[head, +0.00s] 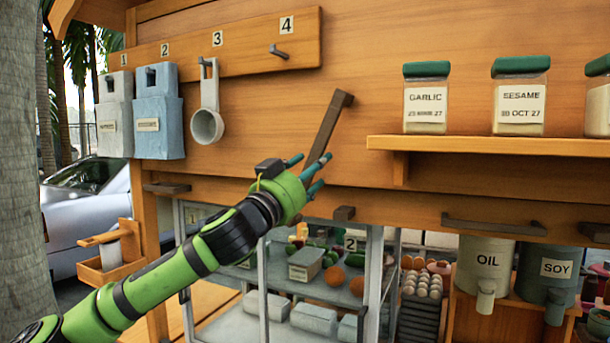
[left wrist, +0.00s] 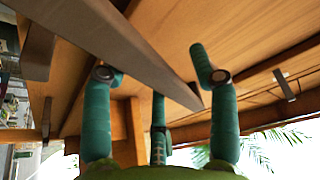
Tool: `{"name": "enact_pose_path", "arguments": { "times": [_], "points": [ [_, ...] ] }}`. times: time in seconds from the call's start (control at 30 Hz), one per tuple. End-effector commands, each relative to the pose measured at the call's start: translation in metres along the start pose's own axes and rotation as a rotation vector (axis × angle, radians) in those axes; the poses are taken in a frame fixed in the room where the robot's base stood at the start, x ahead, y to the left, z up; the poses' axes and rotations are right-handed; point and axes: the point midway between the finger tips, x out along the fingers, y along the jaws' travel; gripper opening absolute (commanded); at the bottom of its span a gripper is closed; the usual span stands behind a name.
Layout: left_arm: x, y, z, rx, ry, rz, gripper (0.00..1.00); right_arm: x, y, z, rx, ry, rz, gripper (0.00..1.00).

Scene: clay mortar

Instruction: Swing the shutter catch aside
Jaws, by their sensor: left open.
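The shutter catch (head: 328,127) is a dark flat bar on the wooden front, tilted with its upper end to the right. Its lower end is partly hidden behind my gripper's fingers. My left gripper (head: 311,170) has its teal fingers spread at the bar's lower end. In the left wrist view the catch (left wrist: 125,45) runs from the upper left to a tip between the finger ends of the gripper (left wrist: 155,72). I cannot tell whether any finger touches it. My right gripper is out of view.
A shelf (head: 480,143) with labelled jars stands out to the right. A rail (head: 215,52) with hooks, bags and a scoop (head: 207,125) is at the left. Below are a glass cabinet (head: 345,290) with food and small dark blocks along the panel's lower edge.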

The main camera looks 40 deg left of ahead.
Motion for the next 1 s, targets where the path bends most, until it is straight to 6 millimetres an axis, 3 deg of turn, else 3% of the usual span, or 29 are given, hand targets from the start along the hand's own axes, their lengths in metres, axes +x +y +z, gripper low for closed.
{"name": "enact_pose_path", "arguments": {
  "times": [0.17,0.8,1.0],
  "points": [
    [-0.015,-0.001,0.002,0.005,-0.004,-0.001,0.59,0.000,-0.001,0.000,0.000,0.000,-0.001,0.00],
    [-0.106,-0.002,-0.001,0.007,0.002,-0.003,0.59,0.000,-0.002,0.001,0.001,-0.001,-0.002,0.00],
    [-0.119,-0.002,0.000,0.003,0.001,-0.002,0.59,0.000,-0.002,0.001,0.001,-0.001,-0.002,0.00]
  ]
}}
